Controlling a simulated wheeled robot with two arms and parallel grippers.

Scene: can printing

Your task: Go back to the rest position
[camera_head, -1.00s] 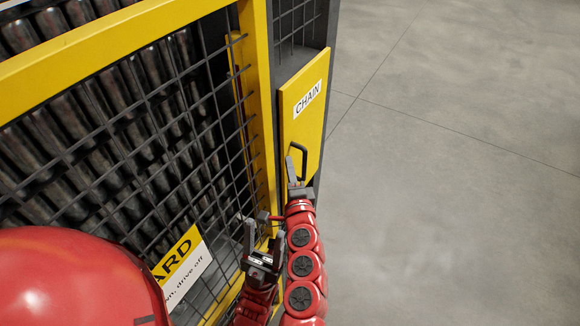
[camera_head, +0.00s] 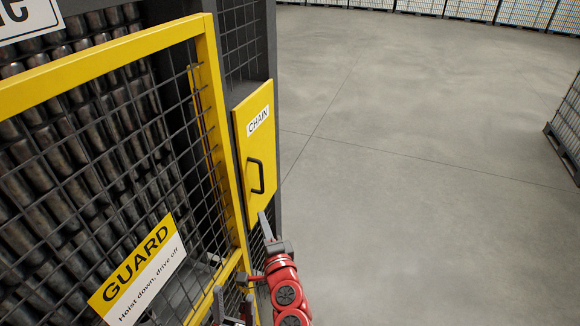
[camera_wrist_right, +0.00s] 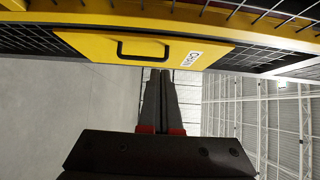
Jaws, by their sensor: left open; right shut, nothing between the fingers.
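My right gripper (camera_head: 265,225) is shut and empty, just below the black handle (camera_head: 257,177) of the yellow CHAIN panel (camera_head: 262,130). In the right wrist view its two fingers (camera_wrist_right: 160,78) lie together, their tips pointing toward the panel (camera_wrist_right: 95,48) and close under the handle (camera_wrist_right: 143,50) in the picture; the handle is not between them. My left gripper (camera_head: 230,300) is open, low at the bottom edge by the mesh guard (camera_head: 222,150), and partly cut off.
The yellow-framed guard carries a sign, GUARD (camera_head: 140,270); dark cylinders (camera_head: 90,150) fill the space behind its mesh. Open grey floor (camera_head: 420,180) lies to the right. A dark-based stack (camera_head: 570,130) stands at the right edge, with pale stacks along the far back.

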